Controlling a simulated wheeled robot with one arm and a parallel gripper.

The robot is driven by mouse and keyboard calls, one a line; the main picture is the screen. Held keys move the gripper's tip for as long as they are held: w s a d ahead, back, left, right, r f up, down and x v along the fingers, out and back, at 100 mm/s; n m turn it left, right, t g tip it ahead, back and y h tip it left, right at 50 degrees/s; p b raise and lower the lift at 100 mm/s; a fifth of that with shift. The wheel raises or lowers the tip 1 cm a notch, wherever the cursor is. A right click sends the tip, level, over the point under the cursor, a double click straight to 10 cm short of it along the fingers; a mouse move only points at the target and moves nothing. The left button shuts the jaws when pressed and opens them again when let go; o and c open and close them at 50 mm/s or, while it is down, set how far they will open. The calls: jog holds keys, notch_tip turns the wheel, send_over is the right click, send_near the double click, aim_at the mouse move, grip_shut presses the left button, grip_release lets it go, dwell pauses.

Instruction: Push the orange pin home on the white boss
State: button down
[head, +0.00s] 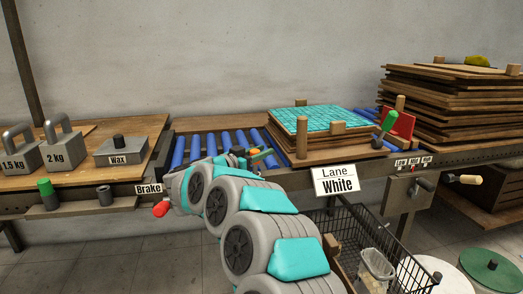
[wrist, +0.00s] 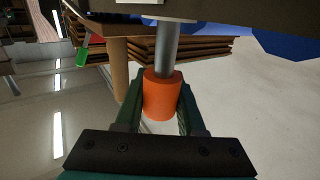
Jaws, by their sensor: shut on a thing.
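The orange pin (wrist: 162,98) is a short orange cylinder on a grey metal shaft (wrist: 167,48) in the wrist view. My gripper (wrist: 160,92) has its green fingers on both sides of the orange part and is shut on it. The shaft runs up to a dark beam at the top edge; whether its end is seated there is hidden. In the head view my gripper (head: 262,155) is small beside the roller lane, with a bit of orange showing. I cannot make out the white boss for certain in either view; a sign reading Lane White (head: 336,182) hangs on the front rail.
Blue rollers (head: 225,142) carry a board with a teal mosaic sheet (head: 318,119) right of my gripper. A red-knobbed brake lever (head: 161,209) is at the rail. Weights (head: 65,150) stand on the left bench. A wire basket (head: 350,225) is below the lane; board stacks (head: 445,110) stand right.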

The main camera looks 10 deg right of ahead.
aim_at(262, 163)
jog(key=shift+f, duration=1.2)
jog(key=shift+f, duration=0.7)
jog(key=shift+f, duration=0.15)
jog(key=shift+c, duration=2.2)
grip_release()
jog(key=s+r+b, duration=0.1)
jog(key=s+r, duration=0.1)
jog(key=s, duration=0.6)
jog(key=s+r, duration=0.3)
jog(key=s, duration=0.5)
jog(key=shift+a+b, duration=0.25)
jog(key=shift+b, duration=0.1)
